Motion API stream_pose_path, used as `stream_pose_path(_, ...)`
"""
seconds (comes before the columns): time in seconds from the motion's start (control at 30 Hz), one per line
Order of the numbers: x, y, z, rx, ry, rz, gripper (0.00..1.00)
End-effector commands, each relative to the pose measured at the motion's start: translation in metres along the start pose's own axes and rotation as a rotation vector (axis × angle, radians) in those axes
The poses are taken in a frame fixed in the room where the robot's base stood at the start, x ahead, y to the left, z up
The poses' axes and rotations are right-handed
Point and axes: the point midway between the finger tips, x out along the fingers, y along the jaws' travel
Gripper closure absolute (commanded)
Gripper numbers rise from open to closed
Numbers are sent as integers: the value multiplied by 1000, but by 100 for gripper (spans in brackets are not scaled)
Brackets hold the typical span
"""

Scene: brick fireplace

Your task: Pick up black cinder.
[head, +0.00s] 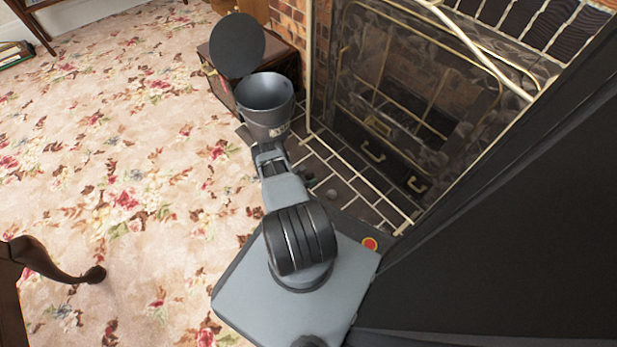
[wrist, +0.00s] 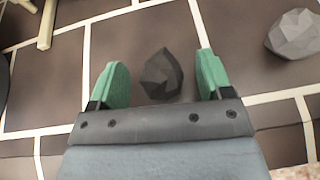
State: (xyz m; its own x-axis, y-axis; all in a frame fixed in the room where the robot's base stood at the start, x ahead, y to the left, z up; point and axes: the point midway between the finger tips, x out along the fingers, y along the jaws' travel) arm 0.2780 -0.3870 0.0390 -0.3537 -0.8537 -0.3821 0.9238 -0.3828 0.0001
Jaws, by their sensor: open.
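The black cinder (wrist: 161,76) is a small dark faceted lump. It lies on the brown hearth tiles in the wrist view, in the gap between my fingers as seen from there. My gripper (wrist: 164,62) has two green fingers, spread wide on either side of the cinder. Clear space shows between the cinder and each finger, and nothing is held. I cannot tell how far above the tiles the fingertips are. In the head view my arm mostly hides the gripper, and I cannot make out the black cinder there.
A lighter grey lump (wrist: 294,34) lies right of the gripper. A pale bar-like object (wrist: 45,25) is at the upper left. The fireplace (head: 400,95) is at right, flowered carpet (head: 110,150) at left.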

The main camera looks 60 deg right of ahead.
Motion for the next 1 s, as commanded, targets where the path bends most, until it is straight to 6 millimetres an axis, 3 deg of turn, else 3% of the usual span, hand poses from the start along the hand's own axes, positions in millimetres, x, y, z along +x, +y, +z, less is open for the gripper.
stream_pose_path(0.1,0,0,0,0,0,0,28)
stream_pose_path(0.63,0,0,0,0,0,0,79)
stream_pose_path(1.0,-3,1,7,1,-1,0,79)
